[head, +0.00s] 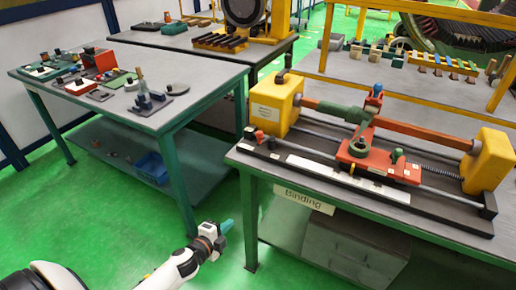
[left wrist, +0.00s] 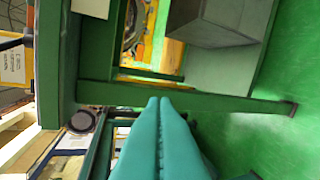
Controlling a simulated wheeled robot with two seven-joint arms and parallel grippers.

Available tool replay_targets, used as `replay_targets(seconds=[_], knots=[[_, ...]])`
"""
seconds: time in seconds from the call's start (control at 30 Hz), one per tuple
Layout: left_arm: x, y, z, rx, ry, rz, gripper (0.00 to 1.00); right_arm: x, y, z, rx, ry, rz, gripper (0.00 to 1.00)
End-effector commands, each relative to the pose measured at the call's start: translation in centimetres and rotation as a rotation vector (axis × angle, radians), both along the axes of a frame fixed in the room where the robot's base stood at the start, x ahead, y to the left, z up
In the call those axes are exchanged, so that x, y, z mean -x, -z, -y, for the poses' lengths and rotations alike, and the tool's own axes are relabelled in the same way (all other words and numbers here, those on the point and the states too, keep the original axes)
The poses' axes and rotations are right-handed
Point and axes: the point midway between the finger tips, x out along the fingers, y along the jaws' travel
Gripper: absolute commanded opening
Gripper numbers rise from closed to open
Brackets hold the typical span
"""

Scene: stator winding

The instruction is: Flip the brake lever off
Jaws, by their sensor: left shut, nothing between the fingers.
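The winding machine (head: 384,168) lies along the right-hand table, with yellow end blocks, a red carriage and a green part at its middle. A small red knob (head: 260,134) stands at its left front end, and a blue-topped upright piece (head: 375,92) rises over the carriage. I cannot tell which part is the brake lever. My left gripper (head: 227,226) is low in front of the tables, left of the machine and apart from it. In the left wrist view its teal fingers (left wrist: 159,103) are pressed together and empty. My right gripper is not in view.
The right table bears a "Binding" sign (head: 304,197) on its front edge. A grey box (head: 352,245) stands beneath. The left table (head: 120,101) holds small tools and parts, with a blue bin (head: 152,167) below. Green floor (head: 95,220) is open in front of it.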

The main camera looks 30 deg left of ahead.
Motion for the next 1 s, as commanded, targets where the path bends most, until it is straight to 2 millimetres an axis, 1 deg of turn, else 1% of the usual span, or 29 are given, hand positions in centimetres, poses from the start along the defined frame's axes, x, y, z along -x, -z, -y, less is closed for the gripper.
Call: replay_targets(seconds=[0.03,0.07,0.1,0.2,0.3,0.33,0.4,0.5,0.8,0.93,1.0], knots=[[-1.4,-4.1,0.3,-0.09,0.062,0.093,0.0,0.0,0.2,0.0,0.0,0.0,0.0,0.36],[-2.0,-6.3,0.5,-0.143,0.093,0.141,0.0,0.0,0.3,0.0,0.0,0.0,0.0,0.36],[-2.6,-9.0,0.9,-0.209,0.132,0.202,0.0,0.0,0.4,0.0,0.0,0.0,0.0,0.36],[-3.3,-14.6,2.1,-0.355,0.209,0.329,0.0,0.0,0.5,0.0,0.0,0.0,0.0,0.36],[-3.3,-18.3,3.1,-0.457,0.257,0.415,0.0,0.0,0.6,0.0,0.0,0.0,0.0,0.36],[-3.3,-19.0,3.4,-0.479,0.267,0.432,0.0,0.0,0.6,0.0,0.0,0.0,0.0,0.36],[-3.2,-20.2,3.7,-0.513,0.282,0.461,0.0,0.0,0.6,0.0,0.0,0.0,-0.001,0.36],[-3.2,-20.8,3.9,-0.534,0.29,0.476,0.0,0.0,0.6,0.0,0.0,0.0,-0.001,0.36],[-3.3,-20.9,3.9,-0.531,0.288,0.475,0.0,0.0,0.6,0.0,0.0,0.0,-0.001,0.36],[-4.1,-21.1,4.1,-0.53,0.286,0.477,0.0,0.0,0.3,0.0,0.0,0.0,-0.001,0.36],[-5.1,-21.3,4.4,-0.529,0.287,0.477,0.0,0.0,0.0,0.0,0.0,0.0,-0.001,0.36]])
